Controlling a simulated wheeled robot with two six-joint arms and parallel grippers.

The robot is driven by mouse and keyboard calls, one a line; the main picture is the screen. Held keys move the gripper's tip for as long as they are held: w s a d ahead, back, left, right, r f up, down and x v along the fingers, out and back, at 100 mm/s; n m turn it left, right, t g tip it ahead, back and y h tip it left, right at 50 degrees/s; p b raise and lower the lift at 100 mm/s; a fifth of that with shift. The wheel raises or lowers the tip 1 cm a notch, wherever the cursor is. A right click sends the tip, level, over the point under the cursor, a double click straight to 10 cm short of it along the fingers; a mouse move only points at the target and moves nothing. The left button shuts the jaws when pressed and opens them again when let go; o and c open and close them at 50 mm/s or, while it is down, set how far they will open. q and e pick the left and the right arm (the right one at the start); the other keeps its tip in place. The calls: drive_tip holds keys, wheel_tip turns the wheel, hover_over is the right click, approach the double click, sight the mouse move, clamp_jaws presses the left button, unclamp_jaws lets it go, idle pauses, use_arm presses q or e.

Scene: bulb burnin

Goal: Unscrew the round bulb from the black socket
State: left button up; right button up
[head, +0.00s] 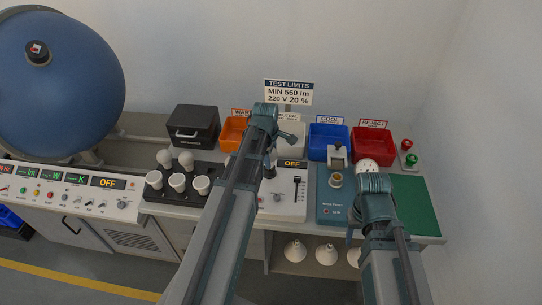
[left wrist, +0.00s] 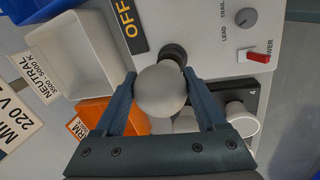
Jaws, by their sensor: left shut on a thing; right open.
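The round bulb (left wrist: 162,92) is a frosted white ball between the two fingers of my left gripper (left wrist: 161,80) in the left wrist view. The fingers are shut on its sides. The black socket (left wrist: 174,54) shows just beyond the bulb, on the light grey panel; the bulb's base is hidden, so I cannot tell how far it sits in the socket. In the head view my left gripper (head: 269,160) is over the tester's left side, and its wrist hides the bulb. My right gripper (head: 374,190) is open at the blue base unit, its fingertips mostly hidden.
The tester (head: 290,205) has an OFF display and a lever. Orange (head: 233,133), white (head: 291,130), blue (head: 328,140) and red (head: 372,146) bins stand behind. A black rack (head: 165,197) holds several bulbs at left. A green mat (head: 416,205) is bare at right.

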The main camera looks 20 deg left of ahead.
use_arm(q)
drive_tip(key=n, duration=0.4)
drive_tip(key=shift+a+y, duration=0.15)
drive_tip(key=shift+y, duration=0.25)
drive_tip(key=n, duration=0.3)
drive_tip(key=shift+n+g+y, duration=0.3)
drive_tip(key=shift+g+y, duration=0.1)
drive_tip(key=n, duration=0.3)
drive_tip(key=n+g, duration=0.1)
drive_tip(key=n, duration=0.2)
drive_tip(key=shift+a+y, duration=0.15)
drive_tip(key=shift+y, duration=0.15)
drive_tip(key=o, duration=1.2)
drive_tip(key=shift+o, duration=0.2)
drive_tip(key=shift+w, duration=0.1)
